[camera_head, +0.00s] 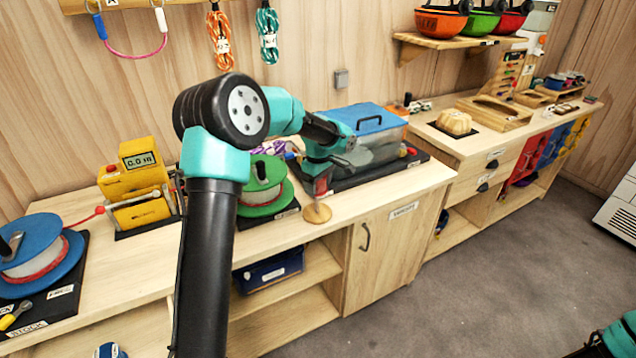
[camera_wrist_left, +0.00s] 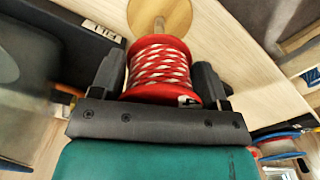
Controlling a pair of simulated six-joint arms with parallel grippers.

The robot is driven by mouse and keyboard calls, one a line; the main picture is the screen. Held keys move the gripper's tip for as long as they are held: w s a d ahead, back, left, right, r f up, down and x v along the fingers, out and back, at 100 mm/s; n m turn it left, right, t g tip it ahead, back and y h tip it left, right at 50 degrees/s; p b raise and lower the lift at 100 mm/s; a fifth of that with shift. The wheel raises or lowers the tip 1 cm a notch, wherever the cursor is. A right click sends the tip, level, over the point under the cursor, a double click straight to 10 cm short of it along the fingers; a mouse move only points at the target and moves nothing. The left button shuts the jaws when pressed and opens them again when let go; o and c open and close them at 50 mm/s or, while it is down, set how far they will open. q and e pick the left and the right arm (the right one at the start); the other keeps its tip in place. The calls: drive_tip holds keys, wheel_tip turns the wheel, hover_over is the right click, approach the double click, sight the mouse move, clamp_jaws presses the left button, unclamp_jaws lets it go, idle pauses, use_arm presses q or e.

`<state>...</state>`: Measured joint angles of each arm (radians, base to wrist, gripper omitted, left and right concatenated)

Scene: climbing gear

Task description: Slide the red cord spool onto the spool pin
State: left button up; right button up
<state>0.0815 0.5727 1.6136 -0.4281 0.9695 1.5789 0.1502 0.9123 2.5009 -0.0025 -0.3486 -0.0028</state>
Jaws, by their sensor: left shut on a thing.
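The red cord spool (camera_wrist_left: 160,68) has red flanges and red-and-white cord. My left gripper (camera_wrist_left: 158,82) is shut on it, one finger at each side. In the head view the left gripper (camera_head: 320,178) points down, with the spool (camera_head: 322,185) partly hidden between its fingers. The wooden spool pin has a round base (camera_head: 318,213) on the bench near its front edge; the base also shows in the wrist view (camera_wrist_left: 178,14). The spool is above the base, with a short stretch of pin visible between. I cannot tell whether the pin's tip is inside the spool.
A green spool (camera_head: 262,187) stands left of the pin. A clear bin with a blue lid (camera_head: 358,117) is behind it on a black mat. A yellow meter device (camera_head: 135,185) and a blue spool (camera_head: 38,255) stand farther left. Bare bench lies right of the pin.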

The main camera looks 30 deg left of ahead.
use_arm(q)
drive_tip(key=shift+f, duration=3.1)
idle(1.3)
drive_tip(key=o, duration=1)
drive_tip(key=shift+o, duration=0.2)
wheel_tip(320, 180, up, 17)
drive_tip(key=shift+r, duration=0.2)
drive_tip(key=shift+d+f, duration=0.1)
idle(0.6)
